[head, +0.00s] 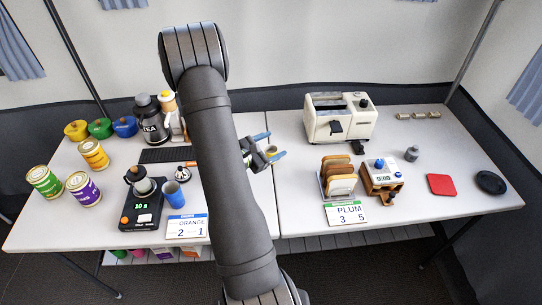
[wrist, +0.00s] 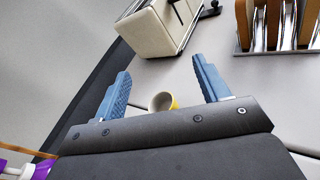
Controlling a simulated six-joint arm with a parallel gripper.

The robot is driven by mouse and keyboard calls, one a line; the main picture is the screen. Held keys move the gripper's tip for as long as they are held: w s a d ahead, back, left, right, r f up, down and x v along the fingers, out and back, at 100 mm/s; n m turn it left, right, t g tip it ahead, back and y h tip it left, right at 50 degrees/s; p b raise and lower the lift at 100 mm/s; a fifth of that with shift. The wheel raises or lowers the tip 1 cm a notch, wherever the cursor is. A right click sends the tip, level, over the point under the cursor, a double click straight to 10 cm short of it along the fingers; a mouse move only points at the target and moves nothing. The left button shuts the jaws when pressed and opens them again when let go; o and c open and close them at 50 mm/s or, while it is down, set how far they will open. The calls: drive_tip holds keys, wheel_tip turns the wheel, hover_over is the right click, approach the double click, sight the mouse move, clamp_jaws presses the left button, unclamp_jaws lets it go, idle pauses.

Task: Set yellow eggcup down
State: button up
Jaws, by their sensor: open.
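The yellow eggcup (head: 271,150) shows in the head view between my gripper's two blue fingers, near the seam of the two tables. My gripper (head: 269,145) is open, with a finger on each side of the eggcup. In the wrist view, gaps show between the eggcup and both fingers of my gripper (wrist: 161,76). I cannot tell whether the eggcup rests on the table.
A cream toaster (head: 340,118) and a toast rack (head: 338,177) stand to the right. A blue cup (head: 174,194), a scale (head: 142,210) and a sign (head: 187,226) are on the left. A red square (head: 441,184) lies far right. Bare tabletop (head: 290,170) lies right of the gripper.

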drive_tip(key=s+d+m+g+y, duration=0.1)
drive_tip(key=s+d+m+g, duration=0.25)
drive_tip(key=m, duration=0.45)
drive_tip(key=m+y, duration=0.9)
drive_tip(key=m, duration=1.1)
approach(273, 152)
drive_tip(key=w+f, duration=0.1)
drive_tip(key=w+d+f+g, duration=0.1)
drive_tip(key=shift+w+d+f, duration=0.1)
drive_tip(key=shift+d+f, duration=0.25)
drive_tip(key=shift+a+x, duration=0.15)
drive_tip(key=shift+x, duration=1.15)
drive_tip(key=shift+a+x, duration=0.2)
drive_tip(key=shift+x, duration=1.15)
drive_tip(key=shift+f, duration=0.1)
drive_tip(key=c, duration=1.1)
